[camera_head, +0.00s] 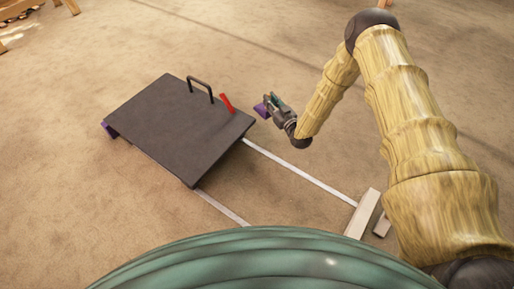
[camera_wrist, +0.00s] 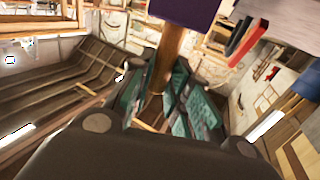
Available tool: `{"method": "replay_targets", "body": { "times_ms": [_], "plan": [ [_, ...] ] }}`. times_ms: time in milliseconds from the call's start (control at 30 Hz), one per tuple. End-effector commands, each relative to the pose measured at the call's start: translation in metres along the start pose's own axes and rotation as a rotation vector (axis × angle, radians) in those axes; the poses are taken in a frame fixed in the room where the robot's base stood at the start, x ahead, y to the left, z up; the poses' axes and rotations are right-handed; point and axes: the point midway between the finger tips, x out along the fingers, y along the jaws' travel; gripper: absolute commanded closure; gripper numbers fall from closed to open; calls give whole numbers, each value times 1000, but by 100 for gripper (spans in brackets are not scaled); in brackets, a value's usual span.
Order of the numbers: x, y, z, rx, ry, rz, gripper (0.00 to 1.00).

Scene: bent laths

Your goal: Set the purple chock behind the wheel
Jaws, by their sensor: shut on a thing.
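The purple chock (camera_head: 260,109) is at the tip of my gripper (camera_head: 273,104), off the right corner of a dark flat cart (camera_head: 170,125). In the wrist view the purple chock (camera_wrist: 185,9) is at the top edge, partly cut off, with a brown wooden handle (camera_wrist: 168,55) below it. The green-padded fingers of my gripper (camera_wrist: 160,92) are closed around this handle. The chock looks held up, apart from the cart; its height is hard to tell. The cart's deck hides its wheels.
The cart has a black handle (camera_head: 201,87) and a red lever (camera_head: 227,103). Pale rails (camera_head: 300,172) run from under it to a pale block (camera_head: 362,214) at lower right. The brown floor around it is mostly clear.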

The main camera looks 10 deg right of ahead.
Motion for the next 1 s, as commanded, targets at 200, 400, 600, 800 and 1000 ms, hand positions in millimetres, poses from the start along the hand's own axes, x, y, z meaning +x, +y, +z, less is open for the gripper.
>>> {"method": "replay_targets", "body": {
  "times_ms": [200,400,600,800,1000],
  "plan": [
    [-32,-25,-42,2,-3,108,100],
    [-60,-42,-70,-2,-5,188,100],
    [-85,-57,-85,-9,-9,231,100],
    [-112,-74,-82,-21,-11,230,100],
    [-127,-85,-59,-29,-5,172,100]
  ]
}}
